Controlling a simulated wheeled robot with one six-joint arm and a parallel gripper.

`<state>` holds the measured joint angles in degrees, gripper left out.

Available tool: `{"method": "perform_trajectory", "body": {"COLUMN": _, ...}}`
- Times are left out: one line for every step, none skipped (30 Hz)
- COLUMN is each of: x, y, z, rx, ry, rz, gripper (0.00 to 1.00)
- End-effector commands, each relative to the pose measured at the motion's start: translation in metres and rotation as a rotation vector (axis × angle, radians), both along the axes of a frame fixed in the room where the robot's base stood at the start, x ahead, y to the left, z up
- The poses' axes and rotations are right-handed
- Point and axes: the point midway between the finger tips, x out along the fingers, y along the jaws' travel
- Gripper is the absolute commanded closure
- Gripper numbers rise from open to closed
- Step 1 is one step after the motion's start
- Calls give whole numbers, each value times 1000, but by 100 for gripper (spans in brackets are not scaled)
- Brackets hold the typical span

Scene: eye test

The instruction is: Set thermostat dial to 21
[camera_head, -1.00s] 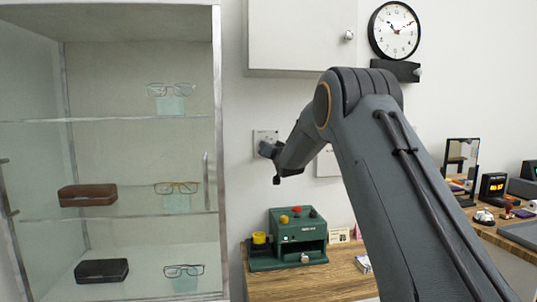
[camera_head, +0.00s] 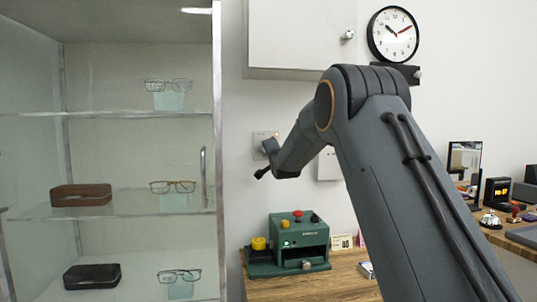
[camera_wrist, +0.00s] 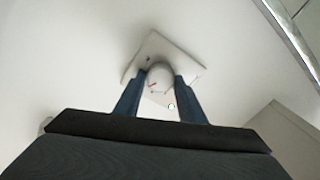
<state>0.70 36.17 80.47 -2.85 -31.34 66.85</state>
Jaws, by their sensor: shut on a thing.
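The thermostat is a pale square plate on the white wall, seen past my gripper in the head view (camera_head: 260,135) and tilted in the wrist view (camera_wrist: 182,50). Its round white dial (camera_wrist: 160,73) carries a small red mark at its lower left in the wrist view. My gripper (camera_wrist: 161,80) has its two dark fingers on either side of the dial, shut on it. In the head view my gripper (camera_head: 267,147) reaches the plate and hides part of it. The scale numbers are too small to read.
A glass cabinet (camera_head: 217,160) with spectacles stands left of the thermostat. A white wall cupboard (camera_head: 295,40) hangs above. A green machine (camera_head: 290,262) with buttons sits on a wooden table (camera_head: 330,281) below. A clock (camera_head: 393,35) hangs at upper right.

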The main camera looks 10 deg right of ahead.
Motion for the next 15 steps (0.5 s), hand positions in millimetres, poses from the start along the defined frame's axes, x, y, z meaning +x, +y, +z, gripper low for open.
{"method": "perform_trajectory", "body": {"x": 0, "y": 0, "z": -2, "rx": 12, "ry": 1, "rz": 1, "gripper": 86}}
{"method": "perform_trajectory", "body": {"x": 0, "y": 0, "z": -1, "rx": 18, "ry": 2, "rz": 0, "gripper": 86}}
{"method": "perform_trajectory", "body": {"x": 0, "y": 0, "z": -1, "rx": 25, "ry": 1, "rz": -1, "gripper": 86}}
{"method": "perform_trajectory", "body": {"x": 0, "y": 0, "z": -1, "rx": 29, "ry": 1, "rz": 0, "gripper": 86}}
{"method": "perform_trajectory", "body": {"x": 0, "y": 0, "z": -1, "rx": 33, "ry": 1, "rz": 0, "gripper": 86}}
{"method": "perform_trajectory", "body": {"x": 0, "y": 0, "z": -1, "rx": 36, "ry": 1, "rz": 0, "gripper": 86}}
{"method": "perform_trajectory", "body": {"x": 0, "y": 0, "z": -1, "rx": 39, "ry": 1, "rz": 0, "gripper": 86}}
{"method": "perform_trajectory", "body": {"x": 0, "y": 0, "z": -1, "rx": 40, "ry": 1, "rz": 0, "gripper": 86}}
{"method": "perform_trajectory", "body": {"x": 0, "y": 0, "z": -1, "rx": 41, "ry": 1, "rz": 0, "gripper": 86}}
{"method": "perform_trajectory", "body": {"x": 0, "y": 0, "z": -1, "rx": 41, "ry": 1, "rz": 0, "gripper": 86}}
{"method": "perform_trajectory", "body": {"x": 0, "y": 0, "z": -1, "rx": 42, "ry": 1, "rz": 0, "gripper": 86}}
{"method": "perform_trajectory", "body": {"x": 0, "y": 0, "z": -1, "rx": 41, "ry": 1, "rz": 0, "gripper": 86}}
{"method": "perform_trajectory", "body": {"x": 0, "y": 0, "z": -1, "rx": 41, "ry": 2, "rz": -1, "gripper": 86}}
{"method": "perform_trajectory", "body": {"x": 0, "y": 0, "z": -1, "rx": 41, "ry": 1, "rz": 0, "gripper": 86}}
{"method": "perform_trajectory", "body": {"x": 0, "y": 0, "z": -1, "rx": 41, "ry": 1, "rz": 0, "gripper": 86}}
